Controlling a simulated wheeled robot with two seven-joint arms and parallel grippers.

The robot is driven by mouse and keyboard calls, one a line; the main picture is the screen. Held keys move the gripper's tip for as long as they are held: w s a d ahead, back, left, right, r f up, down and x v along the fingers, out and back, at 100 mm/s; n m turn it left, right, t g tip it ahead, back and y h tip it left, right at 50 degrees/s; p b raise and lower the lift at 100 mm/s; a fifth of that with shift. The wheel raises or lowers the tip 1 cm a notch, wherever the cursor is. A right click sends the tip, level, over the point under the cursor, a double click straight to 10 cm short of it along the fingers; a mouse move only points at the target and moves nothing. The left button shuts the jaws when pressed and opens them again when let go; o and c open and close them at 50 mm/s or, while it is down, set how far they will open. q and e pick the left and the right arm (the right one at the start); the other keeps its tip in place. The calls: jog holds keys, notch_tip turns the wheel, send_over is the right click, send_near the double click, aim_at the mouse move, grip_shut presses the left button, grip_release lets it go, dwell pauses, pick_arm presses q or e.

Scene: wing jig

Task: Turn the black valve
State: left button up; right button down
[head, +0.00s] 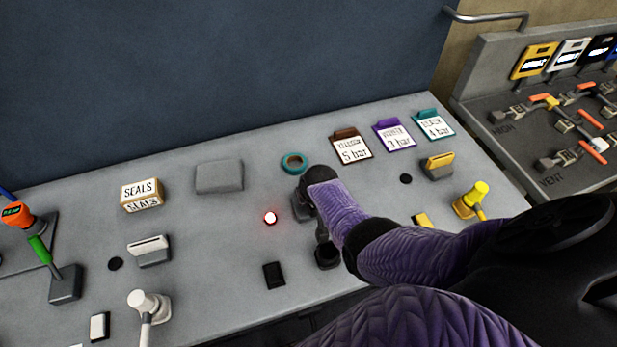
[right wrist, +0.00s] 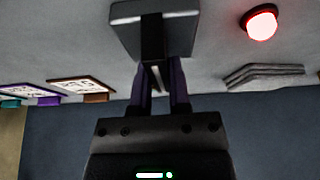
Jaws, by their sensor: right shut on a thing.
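The black valve (head: 328,257) stands on the grey panel, partly hidden by my right arm. Its handle seems to point up the picture. My right gripper (right wrist: 162,82) reaches over the panel beyond the valve, apart from the valve's base. It is shut on a narrow black piece (right wrist: 152,38) at a grey block, which shows in the right wrist view (right wrist: 182,22) and, partly covered, in the head view (head: 300,208). How deep the piece sits in the block cannot be told. My left gripper is out of view.
A red lamp (head: 270,218) glows left of the block; a black switch (head: 274,275) is below it. A teal ring (head: 294,162) lies behind. A white valve (head: 147,302) stands left, a yellow valve (head: 473,199) right. Pressure cards (head: 352,147) line the back right.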

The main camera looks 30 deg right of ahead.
dwell(0.4)
jog(key=c, duration=0.6)
grip_release()
jog(key=p+v, duration=0.7)
jog(key=v, duration=0.2)
jog(key=shift+r, duration=0.15)
jog(key=shift+s+r, duration=0.25)
